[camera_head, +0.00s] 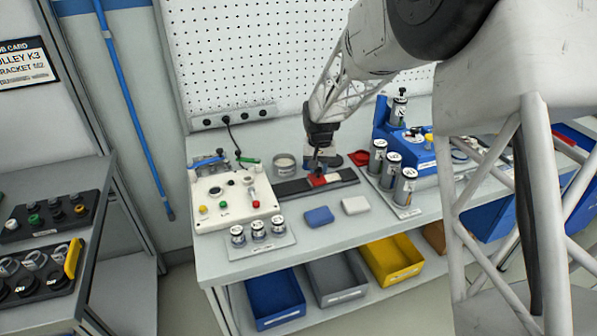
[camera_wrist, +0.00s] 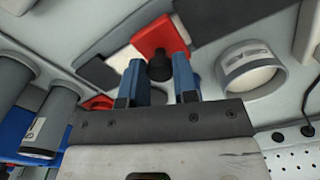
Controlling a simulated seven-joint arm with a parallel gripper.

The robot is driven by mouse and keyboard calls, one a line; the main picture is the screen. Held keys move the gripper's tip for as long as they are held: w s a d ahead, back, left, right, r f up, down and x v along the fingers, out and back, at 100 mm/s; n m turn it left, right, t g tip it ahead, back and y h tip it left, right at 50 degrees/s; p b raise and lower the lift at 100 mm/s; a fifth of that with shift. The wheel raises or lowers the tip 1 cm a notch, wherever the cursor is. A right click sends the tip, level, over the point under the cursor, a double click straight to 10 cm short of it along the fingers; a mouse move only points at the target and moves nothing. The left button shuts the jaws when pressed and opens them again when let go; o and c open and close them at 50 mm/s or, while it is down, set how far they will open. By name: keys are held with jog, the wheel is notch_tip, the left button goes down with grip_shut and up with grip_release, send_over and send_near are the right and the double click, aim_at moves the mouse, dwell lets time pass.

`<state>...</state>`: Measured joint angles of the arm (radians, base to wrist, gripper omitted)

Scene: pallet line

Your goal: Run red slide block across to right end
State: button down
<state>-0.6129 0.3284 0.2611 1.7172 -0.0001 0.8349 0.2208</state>
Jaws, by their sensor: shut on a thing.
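The red slide block (camera_head: 325,180) sits on a long dark rail (camera_head: 290,188) on the workbench, a little right of the rail's middle in the head view. The block also shows in the wrist view (camera_wrist: 155,35), with a black knob (camera_wrist: 159,68) standing on it. My gripper (camera_head: 319,166) is over the block, and its blue fingers (camera_wrist: 158,80) are shut on the knob. The rail (camera_wrist: 215,14) runs slantwise across the wrist view. The fingers and arm hide part of the block in the head view.
Grey cylinders (camera_head: 391,162) on a tray and a blue unit (camera_head: 425,170) stand right of the rail. A white control box (camera_head: 235,205) is on its left. A round pot (camera_head: 285,164) is behind; blue (camera_head: 319,216) and white (camera_head: 355,205) blocks lie in front.

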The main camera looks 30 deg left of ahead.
jog(key=w+d, duration=0.7)
jog(key=w, duration=0.1)
jog(key=shift+d, duration=0.5)
jog(key=c, duration=1.1)
grip_release()
jog(key=shift+w, duration=0.1)
jog(key=shift+o, duration=1.1)
notch_tip(320, 180, up, 8)
